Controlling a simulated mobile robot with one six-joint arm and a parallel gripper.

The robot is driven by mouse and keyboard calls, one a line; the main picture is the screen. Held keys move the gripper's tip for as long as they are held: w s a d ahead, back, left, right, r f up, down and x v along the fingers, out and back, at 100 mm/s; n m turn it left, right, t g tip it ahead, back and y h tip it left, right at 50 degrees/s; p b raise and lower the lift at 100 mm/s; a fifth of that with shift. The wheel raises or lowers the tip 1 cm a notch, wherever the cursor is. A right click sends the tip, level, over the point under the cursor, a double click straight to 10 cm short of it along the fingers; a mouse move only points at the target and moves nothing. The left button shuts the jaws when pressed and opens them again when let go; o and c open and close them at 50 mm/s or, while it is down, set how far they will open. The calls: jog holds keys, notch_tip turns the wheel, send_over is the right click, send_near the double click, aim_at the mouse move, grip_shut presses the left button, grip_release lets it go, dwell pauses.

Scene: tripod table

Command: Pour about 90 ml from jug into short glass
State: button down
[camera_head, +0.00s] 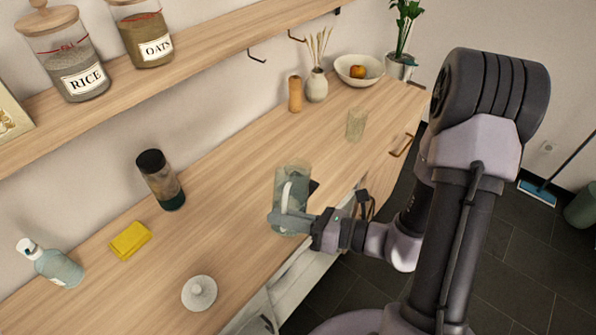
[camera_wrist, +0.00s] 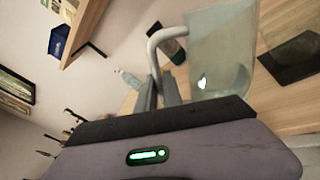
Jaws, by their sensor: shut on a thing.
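The jug (camera_head: 293,182) is a clear, faintly greenish vessel with a pale handle. It stands upright over the front part of the wooden counter; I cannot tell whether its base touches the wood. My gripper (camera_head: 285,219) is shut on the jug's handle. In the wrist view the jug (camera_wrist: 222,50) and its curved handle show close up, with the gripper fingers (camera_wrist: 160,92) at the handle. The short glass (camera_head: 356,125) is clear and stands upright on the counter, further right and back from the jug. The liquid level in the jug is hard to make out.
On the counter (camera_head: 225,190) stand a dark-lidded jar (camera_head: 161,180), yellow sponge (camera_head: 130,240), soap bottle (camera_head: 52,263) and white lid (camera_head: 199,293). Behind the glass are a wooden mill (camera_head: 295,94), vase (camera_head: 316,86) and fruit bowl (camera_head: 345,75). A shelf (camera_head: 215,55) overhangs the back.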

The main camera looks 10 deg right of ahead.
aim_at(286, 186)
jog(key=shift+w+d+r+m+g+p, duration=0.2)
jog(key=shift+w+r+m+g+p, duration=0.1)
jog(key=shift+w+r+m+p, duration=0.4)
jog(key=shift+w+d+r+m+p, duration=0.2)
jog(key=shift+w+r+m+p, duration=0.3)
jog(key=shift+p, duration=0.6)
jog(key=p, duration=0.1)
jog(key=m+p, duration=0.1)
jog(key=shift+w+d+r+m+g+p, duration=0.1)
jog(key=shift+r+m+g+p, duration=0.2)
jog(key=shift+r+p, duration=0.1)
jog(key=shift+w+d+r+m+g+p, duration=0.15)
jog(key=shift+w+r+m+p, duration=0.2)
jog(key=shift+p, duration=0.4)
jog(key=shift+w+d+r+m+g+p, duration=0.1)
jog(key=shift+w+r+m+g+p, duration=0.1)
jog(key=shift+r+m+p, duration=0.35)
jog(key=shift+w+d+r+p, duration=0.15)
jog(key=shift+w+r+p, duration=0.2)
jog(key=shift+p, duration=0.55)
jog(key=shift+w+d+r+m+p, duration=0.1)
jog(key=shift+w+r+m+p, duration=0.1)
jog(key=shift+r+m+p, duration=0.25)
jog(key=shift+w, duration=0.15)
jog(key=shift+w+d+r+m+g+p, duration=0.25)
jog(key=shift+w+p, duration=0.2)
jog(key=shift+p, duration=0.2)
jog(key=shift+w+d+r+m+g+p, duration=0.1)
jog(key=shift+w+d+r+m+p, duration=0.1)
jog(key=shift+w+p, duration=0.35)
